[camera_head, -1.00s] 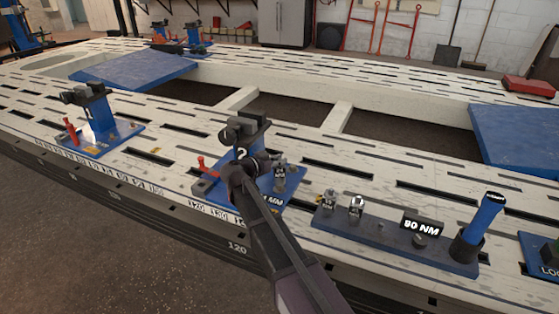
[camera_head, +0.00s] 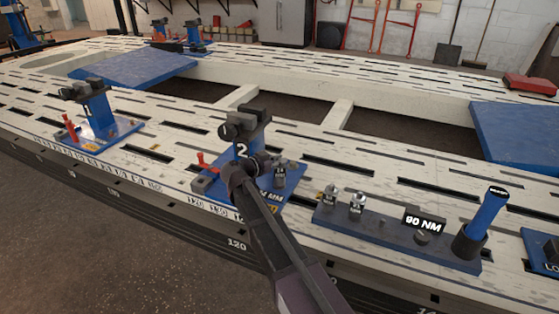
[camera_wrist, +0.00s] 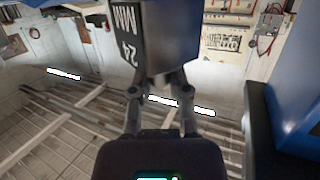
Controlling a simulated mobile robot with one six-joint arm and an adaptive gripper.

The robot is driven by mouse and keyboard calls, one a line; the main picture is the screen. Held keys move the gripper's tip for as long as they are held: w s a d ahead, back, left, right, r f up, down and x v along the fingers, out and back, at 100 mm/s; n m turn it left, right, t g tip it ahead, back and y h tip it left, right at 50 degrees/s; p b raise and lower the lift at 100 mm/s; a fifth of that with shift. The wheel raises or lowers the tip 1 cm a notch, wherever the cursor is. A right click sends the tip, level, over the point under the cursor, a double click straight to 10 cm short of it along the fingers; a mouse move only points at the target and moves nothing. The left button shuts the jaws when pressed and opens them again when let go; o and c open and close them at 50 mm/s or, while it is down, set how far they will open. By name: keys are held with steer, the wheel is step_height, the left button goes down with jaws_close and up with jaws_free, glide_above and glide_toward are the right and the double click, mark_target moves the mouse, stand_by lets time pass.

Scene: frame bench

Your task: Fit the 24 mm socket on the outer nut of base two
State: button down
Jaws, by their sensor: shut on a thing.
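The 24 mm socket (camera_wrist: 160,45), a grey piece with a "24 MM" label, is between my gripper's two fingers in the wrist view, where my gripper (camera_wrist: 160,92) is shut on it. In the head view my gripper (camera_head: 262,165) is at the front of base two (camera_head: 242,150), a blue stand marked "2". A small socket-like piece (camera_head: 280,176) shows just right of it, over base two's plate, and appears to be the held socket. The outer nut cannot be made out; whether the socket touches it cannot be told.
A dark rack (camera_head: 400,240) right of base two holds two sockets (camera_head: 357,204), a "90 NM" display (camera_head: 423,221) and a blue-handled tool (camera_head: 487,222). Base one (camera_head: 97,118) stands left, with a red handle. A blue column (camera_wrist: 293,85) rises close at right in the wrist view.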

steer(key=shift+f+b, duration=0.6)
steer(key=shift+f, duration=0.05)
steer(key=c, duration=0.5)
jaws_free()
steer(key=shift+r, duration=0.25)
